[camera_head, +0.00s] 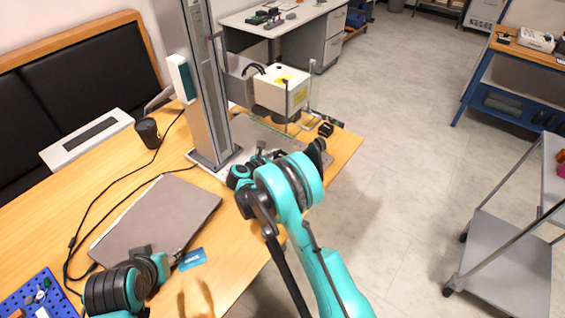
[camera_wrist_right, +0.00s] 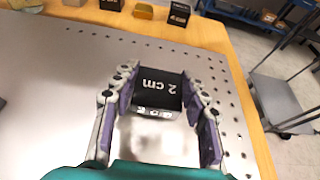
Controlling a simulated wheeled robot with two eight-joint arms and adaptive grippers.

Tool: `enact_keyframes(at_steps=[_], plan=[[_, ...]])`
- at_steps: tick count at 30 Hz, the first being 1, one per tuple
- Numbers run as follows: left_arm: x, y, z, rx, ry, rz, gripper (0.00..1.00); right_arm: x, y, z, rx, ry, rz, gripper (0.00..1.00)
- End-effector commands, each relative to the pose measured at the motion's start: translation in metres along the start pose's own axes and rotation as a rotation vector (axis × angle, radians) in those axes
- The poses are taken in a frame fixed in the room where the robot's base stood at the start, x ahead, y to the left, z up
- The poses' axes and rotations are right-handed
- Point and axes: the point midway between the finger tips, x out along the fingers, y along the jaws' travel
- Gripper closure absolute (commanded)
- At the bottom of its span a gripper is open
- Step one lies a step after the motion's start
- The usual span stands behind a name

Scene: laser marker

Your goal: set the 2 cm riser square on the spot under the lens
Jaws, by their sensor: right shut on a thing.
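In the right wrist view the black riser (camera_wrist_right: 161,88) has "2 cm" on its top face. It is between the two fingers of my right gripper (camera_wrist_right: 158,100), which is shut on it. The grey perforated plate (camera_wrist_right: 70,60) is behind and below it; I cannot tell whether it touches the plate. In the head view my right gripper (camera_head: 258,157) is over the plate, in front of the marker head (camera_head: 283,88), and the riser is hard to make out. The spot under the lens cannot be made out. My left gripper (camera_head: 165,262) is low left near a blue card; its opening is unclear.
The laser column (camera_head: 207,90) stands on the wooden table (camera_head: 50,220).

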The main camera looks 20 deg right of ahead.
Motion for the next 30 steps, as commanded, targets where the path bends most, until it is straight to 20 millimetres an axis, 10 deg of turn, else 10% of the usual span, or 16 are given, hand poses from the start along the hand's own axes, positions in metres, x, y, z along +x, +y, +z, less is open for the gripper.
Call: enact_keyframes(at_steps=[14, 15, 17, 30], plan=[[0.010, 0.000, 0.007, 0.000, 0.000, 0.000, 0.60, 0.009, 0.000, -0.022, 0.000, 0.000, 0.000, 0.89], [0.010, 0.000, 0.007, 0.000, 0.000, 0.000, 0.60, 0.009, 0.000, -0.023, 0.000, 0.000, 0.000, 0.53], [0.010, 0.000, 0.007, 0.000, 0.000, 0.000, 0.60, 0.009, 0.000, -0.022, 0.000, 0.000, 0.000, 0.38], [0.007, 0.000, 0.005, 0.000, 0.000, 0.000, 0.60, 0.000, 0.001, -0.018, 0.000, 0.000, 0.002, 0.35]])
